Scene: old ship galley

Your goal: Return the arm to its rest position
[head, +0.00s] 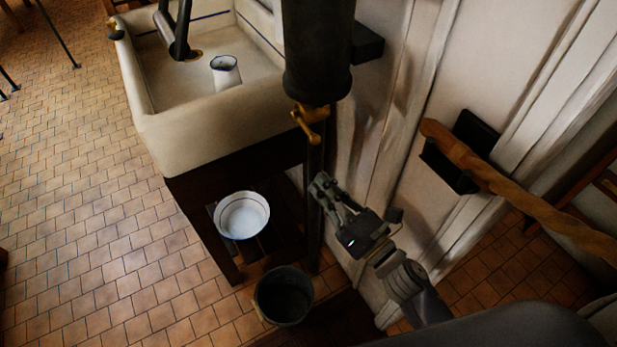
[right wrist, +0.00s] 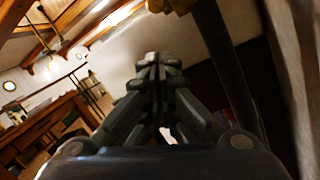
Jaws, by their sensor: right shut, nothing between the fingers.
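My right gripper (head: 322,184) is shut and empty in the head view. It is in front of the pale panelled wall, below a dark cylinder (head: 318,50) with a brass tap (head: 309,122). The gripper's closed fingers (right wrist: 158,70) fill the middle of the right wrist view, with nothing between them. The right arm comes up from the lower right of the head view. My left gripper is not in view.
A stone sink (head: 200,130) with a white mug (head: 226,72) stands at the upper left. Below are a white basin (head: 242,215) and a dark bucket (head: 284,296). A wooden rail (head: 520,195) runs along the right.

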